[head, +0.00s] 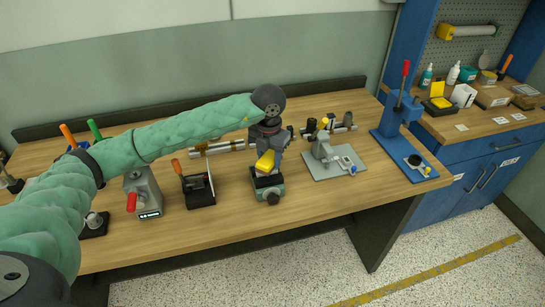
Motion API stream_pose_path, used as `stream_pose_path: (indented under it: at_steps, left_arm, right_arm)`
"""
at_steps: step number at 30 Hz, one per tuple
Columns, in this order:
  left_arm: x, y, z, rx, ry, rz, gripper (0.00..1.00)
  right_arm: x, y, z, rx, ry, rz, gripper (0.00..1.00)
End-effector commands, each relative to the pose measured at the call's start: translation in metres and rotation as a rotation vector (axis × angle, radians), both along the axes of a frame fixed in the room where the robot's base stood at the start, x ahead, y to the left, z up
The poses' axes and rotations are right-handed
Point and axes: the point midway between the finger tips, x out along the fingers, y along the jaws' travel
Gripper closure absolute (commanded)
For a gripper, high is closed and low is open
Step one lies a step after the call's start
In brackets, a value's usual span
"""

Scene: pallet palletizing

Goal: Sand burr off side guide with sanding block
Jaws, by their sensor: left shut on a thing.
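My left gripper (272,139) points down over the middle of the bench and is shut on a yellow block, the sanding block (265,161). The block is slightly tilted, right above a small grey-green vise (268,187) near the bench's front edge. The block and gripper cover the top of the vise. I cannot make out the side guide or its burr, nor whether the block touches anything in the vise. My right gripper is not in view.
On the wooden bench (225,224), a grey device with a red handle (142,194) and a black holder (198,190) stand left of the vise. A grey fixture (333,160) and blue press (397,125) stand right. The front strip is clear.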

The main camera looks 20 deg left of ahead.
Motion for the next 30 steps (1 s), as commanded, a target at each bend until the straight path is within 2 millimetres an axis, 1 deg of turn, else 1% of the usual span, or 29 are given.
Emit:
stream_pose_path:
  at_steps: [6, 14, 22, 26, 30]
  left_arm:
    - [-0.008, 0.012, -0.004, 0.001, 0.0, 0.0, 0.85]
    - [-0.013, 0.019, -0.003, 0.0, 0.001, 0.001, 0.85]
    - [-0.022, 0.033, -0.003, 0.001, 0.001, 0.001, 0.85]
    - [-0.024, 0.036, -0.002, 0.0, 0.001, 0.0, 0.85]
    - [-0.024, 0.035, -0.004, 0.0, 0.0, 0.0, 0.85]
  right_arm:
    - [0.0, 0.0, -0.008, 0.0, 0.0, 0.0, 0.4]
    - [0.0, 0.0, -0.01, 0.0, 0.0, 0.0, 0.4]
    - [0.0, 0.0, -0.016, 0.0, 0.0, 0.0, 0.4]
    - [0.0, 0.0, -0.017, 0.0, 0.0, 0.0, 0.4]
    - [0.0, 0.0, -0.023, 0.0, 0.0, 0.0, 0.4]
